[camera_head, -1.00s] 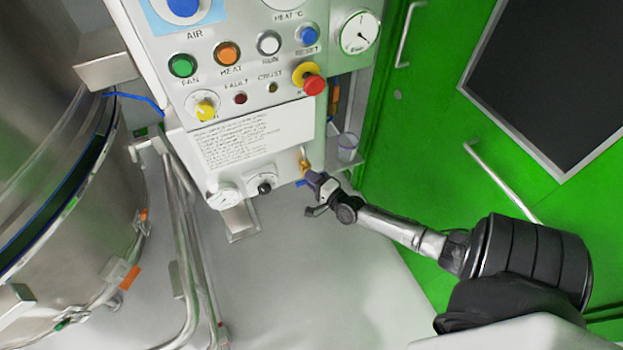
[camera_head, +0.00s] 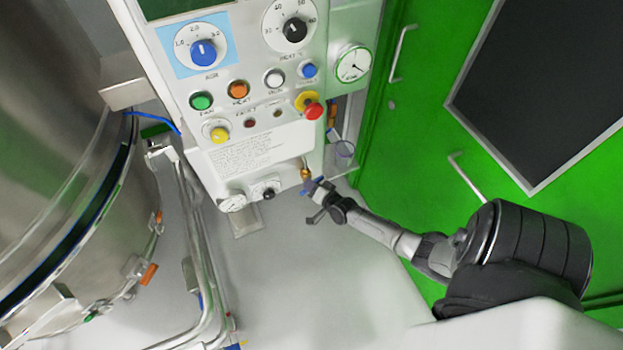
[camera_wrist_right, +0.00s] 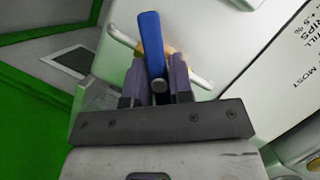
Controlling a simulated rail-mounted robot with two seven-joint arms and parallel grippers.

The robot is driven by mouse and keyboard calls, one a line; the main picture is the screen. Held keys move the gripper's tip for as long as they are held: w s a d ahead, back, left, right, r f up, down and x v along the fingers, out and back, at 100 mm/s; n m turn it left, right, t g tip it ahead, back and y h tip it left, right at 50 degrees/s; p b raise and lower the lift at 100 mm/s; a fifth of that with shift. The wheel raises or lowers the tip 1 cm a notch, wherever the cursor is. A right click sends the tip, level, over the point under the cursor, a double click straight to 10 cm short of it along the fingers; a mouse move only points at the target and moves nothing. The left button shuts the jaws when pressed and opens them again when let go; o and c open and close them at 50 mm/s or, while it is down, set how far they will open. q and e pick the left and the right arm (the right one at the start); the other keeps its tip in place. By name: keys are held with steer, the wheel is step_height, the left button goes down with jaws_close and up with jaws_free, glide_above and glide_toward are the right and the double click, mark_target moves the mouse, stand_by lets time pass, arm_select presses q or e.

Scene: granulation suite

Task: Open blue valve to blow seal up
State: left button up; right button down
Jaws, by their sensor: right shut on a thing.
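The blue valve handle (camera_wrist_right: 151,42) stands upright in the right wrist view, in front of a brass valve body (camera_wrist_right: 140,50). My right gripper (camera_wrist_right: 159,88) is shut on the handle, with a purple-grey finger on each side of it. In the head view the brass valve (camera_head: 305,172) is at the lower right corner of the control panel, and my right gripper (camera_head: 314,187) is right at it. The handle is small there and mostly hidden by the gripper. My left gripper is not in view.
The control panel (camera_head: 262,150) carries buttons, knobs and a red emergency stop (camera_head: 313,110). A small gauge (camera_head: 232,203) sits left of the valve. A clear cup (camera_head: 344,152) is close behind it. A large steel vessel (camera_head: 60,130) is at left, a green door (camera_head: 425,130) at right.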

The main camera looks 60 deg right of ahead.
steer(key=n+p, duration=0.1)
steer(key=p, duration=0.1)
steer(key=n+g+p, duration=0.1)
steer(key=p, duration=0.1)
steer(key=shift+a+r+n+h, duration=0.1)
steer(key=shift+r+n+h, duration=0.2)
steer(key=shift+h, duration=0.1)
steer(key=shift+n+g+p, duration=0.6)
steer(key=shift+p, duration=0.1)
steer(key=shift+f+n+g+h+p, duration=0.2)
steer(key=shift+n+g+h+p, duration=0.1)
steer(key=shift+n+h+p, duration=0.4)
steer(key=shift+n+g+h+p, duration=0.3)
steer(key=shift+n+h, duration=0.1)
steer(key=shift+n, duration=0.4)
steer(key=c, duration=1)
jaws_free()
steer(key=shift+f, duration=0.1)
steer(key=shift+c, duration=0.2)
steer(key=shift+s, duration=0.1)
